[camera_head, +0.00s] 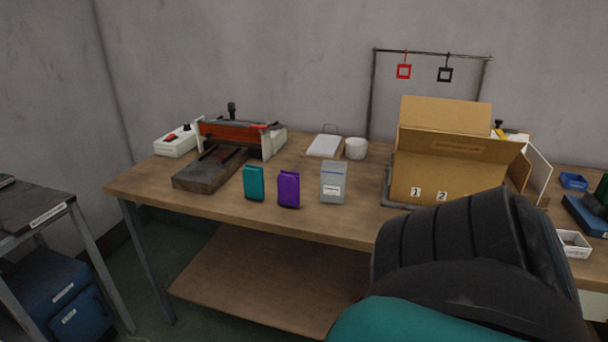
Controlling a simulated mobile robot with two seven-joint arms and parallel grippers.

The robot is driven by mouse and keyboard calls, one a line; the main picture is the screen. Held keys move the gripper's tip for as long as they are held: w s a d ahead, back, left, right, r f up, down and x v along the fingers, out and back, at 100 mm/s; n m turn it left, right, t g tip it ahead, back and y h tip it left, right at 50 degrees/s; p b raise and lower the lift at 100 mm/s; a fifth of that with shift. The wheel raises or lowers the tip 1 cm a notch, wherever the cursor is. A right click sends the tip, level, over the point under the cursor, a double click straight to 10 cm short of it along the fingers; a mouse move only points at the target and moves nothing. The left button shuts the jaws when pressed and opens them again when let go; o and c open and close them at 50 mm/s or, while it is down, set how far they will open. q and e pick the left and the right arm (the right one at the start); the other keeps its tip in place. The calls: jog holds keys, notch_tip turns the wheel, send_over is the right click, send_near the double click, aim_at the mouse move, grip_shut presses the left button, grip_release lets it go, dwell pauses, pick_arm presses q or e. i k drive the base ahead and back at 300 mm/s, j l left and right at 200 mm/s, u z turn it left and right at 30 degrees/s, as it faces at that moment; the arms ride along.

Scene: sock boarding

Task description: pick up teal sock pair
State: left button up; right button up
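The teal sock pair (253,184) is a small folded bundle on the wooden table (225,208), near its front edge and left of the middle. A similar purple bundle (289,190) is just right of it, with a small gap between. Neither of my grippers shows in this view. A large black ribbed and teal shape, which looks like part of my own arm, fills the lower right and hides part of the table's front there. Nothing is seen touching the teal pair.
A press-like machine (236,140) with a dark slab (206,168) is behind and left of the teal pair. An open cardboard box (440,170) is at right. A white cup (356,148) is at the back.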

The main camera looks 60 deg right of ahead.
aim_at(253, 176)
jog(key=z, duration=1.8)
